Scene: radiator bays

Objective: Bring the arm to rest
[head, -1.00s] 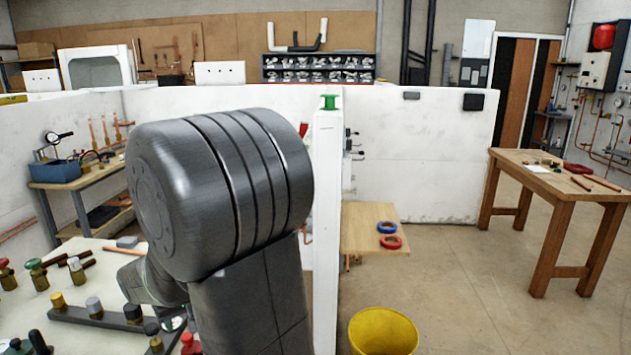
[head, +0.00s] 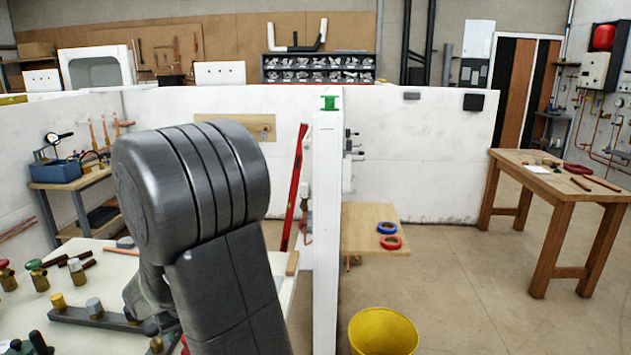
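My arm's large dark grey links fill the left middle of the head view, in front of the white partition post (head: 327,230). My gripper is not in view; it is hidden behind the arm or outside the picture. Below and to the left of the arm is a white bench top (head: 95,335) with several valve caps and fittings. A dark bar (head: 90,319) with yellow, grey and black caps lies on it close to the arm.
A red spirit level (head: 294,190) leans by the post. A yellow bucket (head: 382,332) stands on the floor. A small wooden shelf (head: 365,235) holds blue and red tape rolls. A wooden table (head: 560,175) stands right, with open floor between.

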